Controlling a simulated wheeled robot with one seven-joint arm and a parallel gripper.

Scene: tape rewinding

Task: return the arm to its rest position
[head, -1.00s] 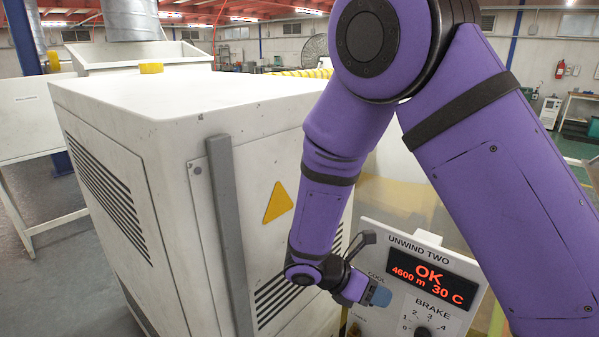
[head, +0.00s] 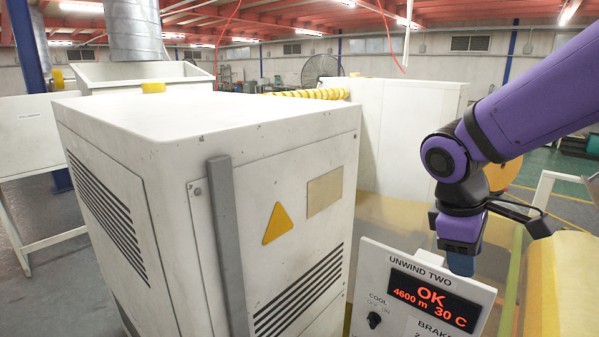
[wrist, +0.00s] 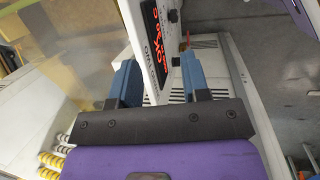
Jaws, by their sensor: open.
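My gripper (head: 461,264) points down at the top edge of the UNWIND TWO panel (head: 376,268) in the head view. Its lower tips meet the panel's edge in the picture; I cannot tell whether they touch it or sit behind it. In the wrist view my gripper (wrist: 158,70) shows two blue fingers spread apart with nothing held. The panel's edge and red display (wrist: 155,45) show beyond and between them. My purple arm (head: 535,105) reaches in from the upper right.
A white cabinet (head: 150,135) with a yellow warning triangle stands left of the panel. The COOL knob (head: 374,320) is on the panel's left side. A yellow roll (head: 565,285) lies at the right edge. Open floor (head: 40,225) shows at the far left.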

